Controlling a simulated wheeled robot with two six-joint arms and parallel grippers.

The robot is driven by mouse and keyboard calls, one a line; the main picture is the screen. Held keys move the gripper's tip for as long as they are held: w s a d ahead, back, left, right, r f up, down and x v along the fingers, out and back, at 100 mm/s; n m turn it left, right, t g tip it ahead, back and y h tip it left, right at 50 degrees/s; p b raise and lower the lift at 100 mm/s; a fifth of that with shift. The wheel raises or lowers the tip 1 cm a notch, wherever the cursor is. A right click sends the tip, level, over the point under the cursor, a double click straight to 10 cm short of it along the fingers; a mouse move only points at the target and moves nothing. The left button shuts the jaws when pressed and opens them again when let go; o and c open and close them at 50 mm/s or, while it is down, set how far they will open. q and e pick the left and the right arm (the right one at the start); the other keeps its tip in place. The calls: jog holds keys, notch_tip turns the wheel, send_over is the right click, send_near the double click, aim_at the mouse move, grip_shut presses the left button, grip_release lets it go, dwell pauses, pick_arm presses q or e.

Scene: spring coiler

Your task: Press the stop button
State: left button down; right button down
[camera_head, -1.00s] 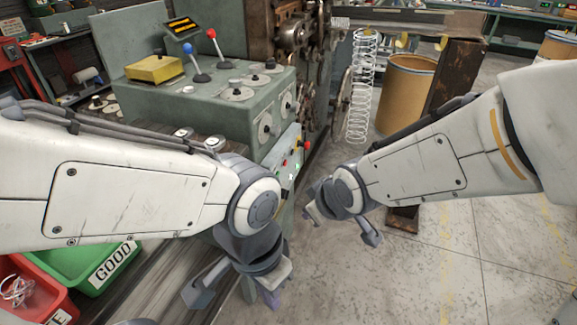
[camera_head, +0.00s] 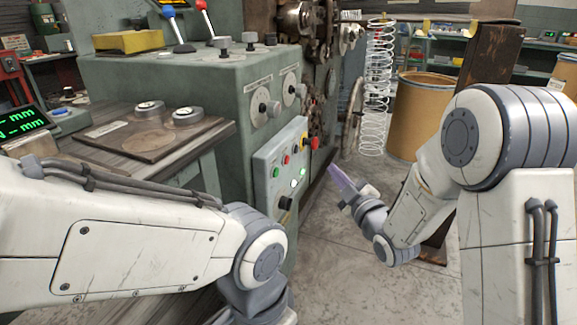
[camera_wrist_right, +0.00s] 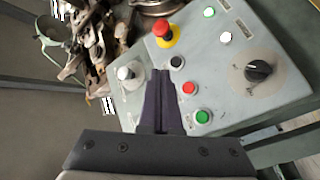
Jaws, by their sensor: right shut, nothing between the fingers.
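The grey-green control panel (camera_head: 263,165) on the machine's front carries a small red button (camera_head: 286,159) between a black button (camera_head: 290,145) and a green one (camera_head: 276,171). A red mushroom button on a yellow base (camera_head: 314,142) sits at its far end. Labels are unreadable. My right gripper (camera_head: 337,174) is shut and empty, right of the panel, pointing towards it. In the right wrist view the shut fingertips (camera_wrist_right: 162,75) overlap the panel, with the red button (camera_wrist_right: 189,88) just right of them and the mushroom button (camera_wrist_right: 163,30) beyond. Contact cannot be told. My left gripper's fingers are below the picture.
The panel also has a black rotary knob (camera_wrist_right: 258,70) and lit white (camera_wrist_right: 227,38) and green (camera_wrist_right: 209,12) lamps. A coiled spring (camera_head: 377,90) hangs behind my right arm, by a brown drum (camera_head: 415,110). A rusty post (camera_head: 480,75) stands right of it.

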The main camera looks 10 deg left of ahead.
aim_at(287, 160)
jog(key=w+a, duration=0.2)
jog(key=a, duration=0.6)
jog(key=shift+w+a+p, duration=0.25)
jog(key=shift+w+p, duration=0.1)
dwell(0.8)
jog(key=shift+a, duration=0.1)
dwell(1.1)
jog(key=shift+w+a, duration=0.1)
jog(key=shift+a, duration=0.2)
jog(key=shift+w+a+b, duration=0.1)
jog(key=shift+a+b, duration=0.2)
jog(key=shift+a, duration=0.05)
dwell(0.6)
dwell(0.3)
jog(key=shift+s+d, duration=0.25)
jog(key=shift+d, duration=0.5)
